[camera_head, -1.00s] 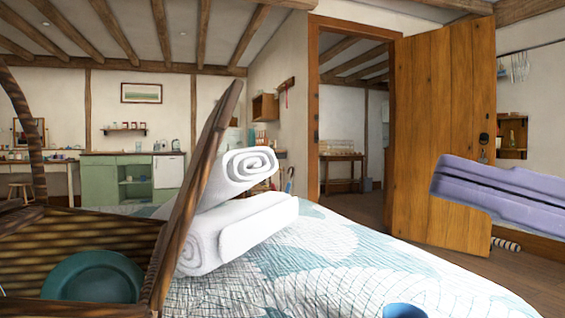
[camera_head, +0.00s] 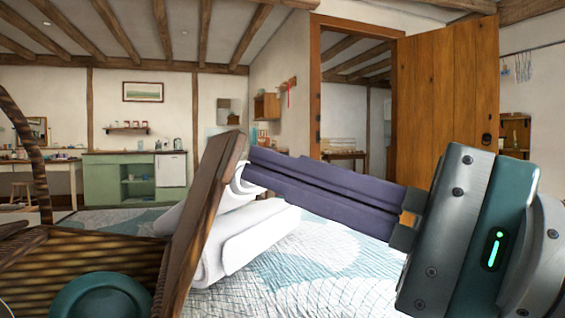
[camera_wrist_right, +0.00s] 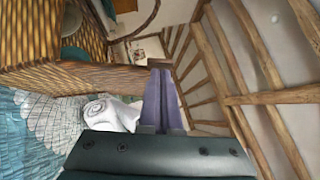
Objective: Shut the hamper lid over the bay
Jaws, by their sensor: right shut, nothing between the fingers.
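The hamper (camera_head: 90,257) is a woven basket at the lower left with an arched handle. Its wooden lid (camera_head: 203,222) stands raised at the right side of the bay, leaning right, so the bay is open. The lid also shows in the wrist view (camera_wrist_right: 95,77). A teal bowl or plate (camera_head: 102,298) sits inside the bay. My right gripper (camera_head: 252,165) comes in from the right with its purple fingers together and empty. Its tips are at the lid's right face near the top edge; I cannot tell whether they touch. My left gripper is not in view.
White rolled towels (camera_head: 245,238) lie on the bed just right of the lid, partly hidden behind lid and fingers. The patterned bedspread (camera_head: 335,265) is clear right of them. A wooden door (camera_head: 445,90) stands open behind.

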